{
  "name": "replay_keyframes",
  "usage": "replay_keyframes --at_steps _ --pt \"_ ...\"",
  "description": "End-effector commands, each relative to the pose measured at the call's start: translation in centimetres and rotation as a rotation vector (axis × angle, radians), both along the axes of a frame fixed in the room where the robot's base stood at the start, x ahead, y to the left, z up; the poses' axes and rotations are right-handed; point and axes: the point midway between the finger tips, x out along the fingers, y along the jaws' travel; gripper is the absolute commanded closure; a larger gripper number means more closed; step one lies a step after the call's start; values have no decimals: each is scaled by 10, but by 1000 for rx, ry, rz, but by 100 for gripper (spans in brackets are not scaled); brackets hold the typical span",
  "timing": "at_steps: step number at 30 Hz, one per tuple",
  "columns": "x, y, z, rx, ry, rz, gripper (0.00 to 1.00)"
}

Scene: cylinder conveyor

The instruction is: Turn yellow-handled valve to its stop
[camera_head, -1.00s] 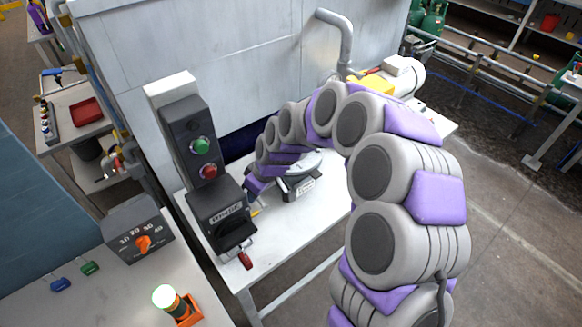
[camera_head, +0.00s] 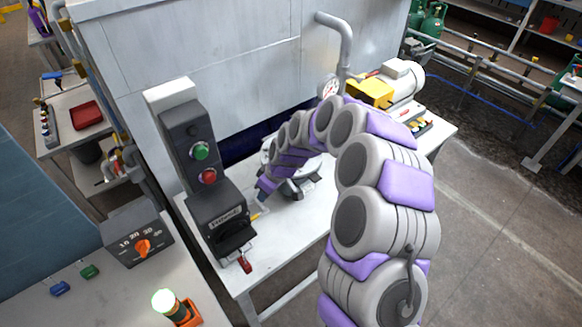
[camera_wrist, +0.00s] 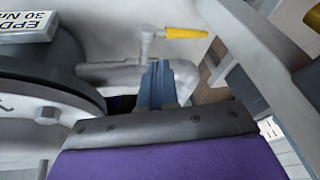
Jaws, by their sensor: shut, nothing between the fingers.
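In the wrist view the valve's yellow handle (camera_wrist: 187,33) points right from a grey stem on a pale pipe body (camera_wrist: 115,74). My gripper (camera_wrist: 157,72) is shut and empty. Its blue-grey fingertips appear just below the stem and handle in the picture; I cannot tell whether they touch the pipe. In the head view a small bit of the yellow handle (camera_head: 256,216) shows beside the black control box, and my gripper (camera_head: 262,194) is just above it. The rest of the valve is mostly hidden there by the arm and box.
A dark round flanged body with a label (camera_wrist: 30,27) is close on the left in the wrist view. In the head view a black control box (camera_head: 217,212) with green and red buttons stands left of my gripper. The white table (camera_head: 300,232) is clear in front.

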Motion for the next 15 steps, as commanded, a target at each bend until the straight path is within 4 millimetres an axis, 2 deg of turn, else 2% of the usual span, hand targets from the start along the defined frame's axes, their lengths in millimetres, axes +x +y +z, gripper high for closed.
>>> replay_keyframes --at_steps 15 --pt "14 -20 -8 213 143 -3 100"
